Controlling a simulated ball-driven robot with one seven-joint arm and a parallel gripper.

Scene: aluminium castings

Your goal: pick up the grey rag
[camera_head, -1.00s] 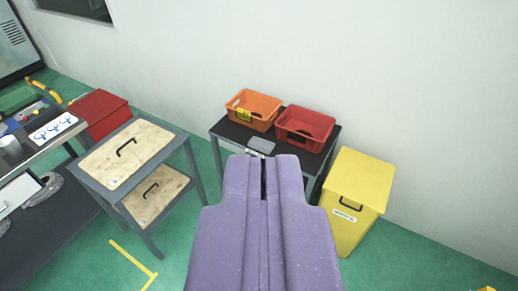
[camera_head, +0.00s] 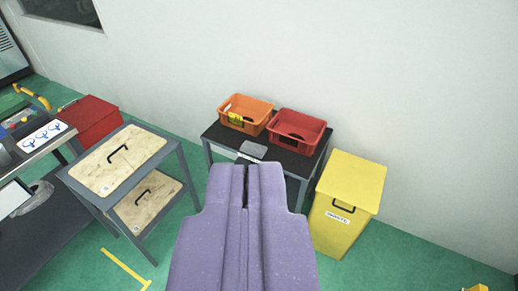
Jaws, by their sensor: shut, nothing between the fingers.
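A small flat grey thing, which looks like the folded grey rag (camera_head: 254,149), lies on the black-topped table (camera_head: 222,134) near its front edge, in front of two bins. My gripper (camera_head: 247,168) is the purple pair of fingers in the lower middle. The fingers are together with only a thin slit between them and hold nothing. Their tips appear just below the rag in the picture and hide part of the table's front. How far they are from the rag is hard to tell.
An orange bin (camera_head: 246,112) and a red bin (camera_head: 297,131) stand at the table's back. A yellow lidded bin (camera_head: 348,200) stands close on the right. A grey cart with wooden boards (camera_head: 118,158) and a red box (camera_head: 92,121) are left. Green floor lies between.

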